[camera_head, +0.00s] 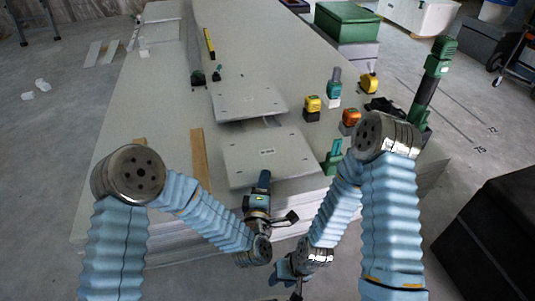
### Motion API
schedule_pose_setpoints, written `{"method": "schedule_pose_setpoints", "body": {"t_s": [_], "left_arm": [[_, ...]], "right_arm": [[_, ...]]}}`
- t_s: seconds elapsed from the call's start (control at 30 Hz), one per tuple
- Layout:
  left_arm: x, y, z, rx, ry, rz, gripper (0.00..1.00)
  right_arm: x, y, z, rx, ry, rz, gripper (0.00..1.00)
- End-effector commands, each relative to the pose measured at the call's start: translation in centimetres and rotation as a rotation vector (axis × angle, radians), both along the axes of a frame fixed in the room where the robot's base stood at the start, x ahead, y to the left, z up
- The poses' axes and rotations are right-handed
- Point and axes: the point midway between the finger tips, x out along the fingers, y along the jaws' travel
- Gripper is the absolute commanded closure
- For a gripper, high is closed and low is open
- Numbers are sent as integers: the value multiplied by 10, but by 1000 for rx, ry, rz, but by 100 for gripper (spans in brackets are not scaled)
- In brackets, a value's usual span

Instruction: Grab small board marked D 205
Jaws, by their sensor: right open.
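A light grey small board (245,170) lies at the near end of the big panel stack, with a small label in its middle that is too small to read. A second grey board (240,100) lies just behind it. My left gripper (263,182) is at the near edge of the front board, its tip overlapping that edge in the picture; whether it is open or shut on the edge cannot be made out. My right gripper (290,275) is open, lower and to the right, in front of the stack and apart from the board.
Right of the boards stand a yellow tool (312,104), an orange tool (351,117) and a green clamp (332,160). A wooden strip (199,160) lies on the left. A tall green-and-black tool (430,85) stands at the right edge. The panel stack (160,100) has free room at left.

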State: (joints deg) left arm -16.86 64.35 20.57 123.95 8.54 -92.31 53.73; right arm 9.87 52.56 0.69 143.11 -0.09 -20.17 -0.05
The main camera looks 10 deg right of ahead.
Motion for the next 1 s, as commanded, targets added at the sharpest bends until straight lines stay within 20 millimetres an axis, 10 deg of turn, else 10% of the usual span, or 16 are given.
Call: {"method": "schedule_pose_setpoints", "body": {"t_s": [0.2,0.37,1.0], "left_arm": [[1,0,0,0,0,0,75],[0,0,0,0,0,-1,100],[3,-1,7,-2,-3,-1,100]], "right_arm": [[0,0,0,0,0,0,57],[0,0,0,0,0,0,57],[0,0,3,0,0,0,57]]}}
